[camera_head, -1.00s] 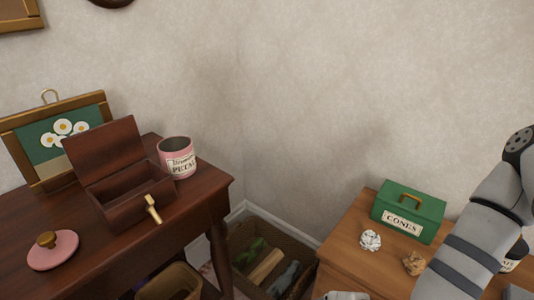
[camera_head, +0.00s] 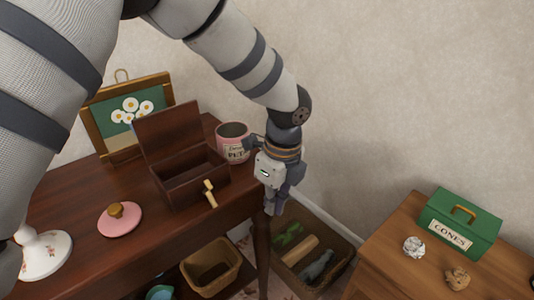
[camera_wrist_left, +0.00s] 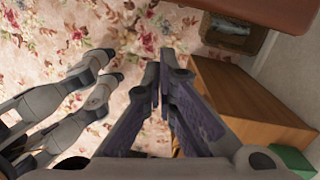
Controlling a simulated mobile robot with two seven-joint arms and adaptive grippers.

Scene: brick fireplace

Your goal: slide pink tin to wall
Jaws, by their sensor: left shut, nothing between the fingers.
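The pink tin (camera_head: 233,151), with a white label, stands upright and lidless on the dark wooden table, just right of the open brown box, near the wall (camera_head: 345,110). My left gripper (camera_head: 272,208) is shut and empty. In the head view it points down beside the tin, on its right, over the table's right edge. Part of it overlaps the tin's right side; I cannot tell whether they touch. In the left wrist view the closed fingers (camera_wrist_left: 163,78) show above the floral carpet, and the tin is not seen there.
The open box (camera_head: 190,178) with a brass key and a picture frame (camera_head: 93,128) stand left of the tin. A pink knobbed lid (camera_head: 120,220) lies on the table. Right of the table are a floor basket (camera_head: 345,246) and a cabinet with a green box (camera_head: 460,222).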

